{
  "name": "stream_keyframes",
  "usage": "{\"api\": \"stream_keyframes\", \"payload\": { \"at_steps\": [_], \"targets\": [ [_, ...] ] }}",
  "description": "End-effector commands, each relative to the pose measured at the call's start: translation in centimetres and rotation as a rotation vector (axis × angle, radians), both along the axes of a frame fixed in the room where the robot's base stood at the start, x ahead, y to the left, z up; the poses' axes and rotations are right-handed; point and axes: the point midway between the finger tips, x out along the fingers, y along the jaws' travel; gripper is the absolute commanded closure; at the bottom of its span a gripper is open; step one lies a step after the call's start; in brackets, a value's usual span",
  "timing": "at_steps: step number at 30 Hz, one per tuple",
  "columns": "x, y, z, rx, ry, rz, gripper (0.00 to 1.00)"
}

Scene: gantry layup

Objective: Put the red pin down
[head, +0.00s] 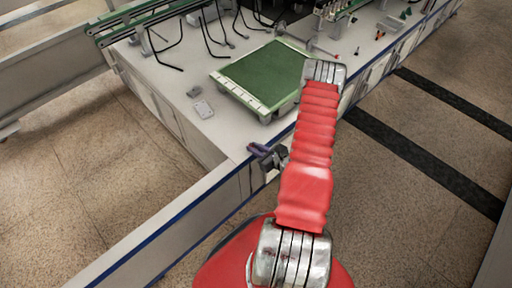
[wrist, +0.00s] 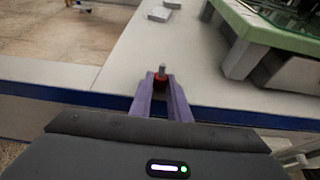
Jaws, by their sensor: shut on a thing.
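The red pin (wrist: 160,82) shows in the wrist view between the tips of my gripper's two purple fingers, with a grey metal tip pointing up. My gripper (wrist: 161,92) is shut on the pin, close to the blue-edged front of the white worktop (wrist: 120,76). Whether the pin touches the worktop cannot be told. In the head view my gripper (head: 258,149) is at the near corner of the worktop (head: 217,130), and the pin cannot be made out there.
A green board on a raised white frame (head: 264,74) stands beyond the gripper. A small grey block (head: 193,92) and a light plate (head: 203,109) lie to its left. Black cables and small parts are farther back. The worktop between the gripper and the plate is clear.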

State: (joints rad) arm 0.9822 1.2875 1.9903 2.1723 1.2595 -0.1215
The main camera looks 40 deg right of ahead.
Motion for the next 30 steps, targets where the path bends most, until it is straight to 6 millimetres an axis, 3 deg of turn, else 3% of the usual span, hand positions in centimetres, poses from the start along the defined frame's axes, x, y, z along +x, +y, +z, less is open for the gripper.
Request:
{"api": "stream_keyframes", "payload": {
  "at_steps": [14,15,21,30],
  "targets": [
    [-0.1,0.0,-1.5,0.0,0.014,-0.004,1.0],
    [-0.1,0.0,-1.5,0.0,0.014,-0.004,0.83],
    [0.0,-0.1,-1.5,-0.001,0.014,-0.004,0.69],
    [0.0,-0.1,-0.3,-0.001,0.013,-0.004,0.65]
  ]
}}
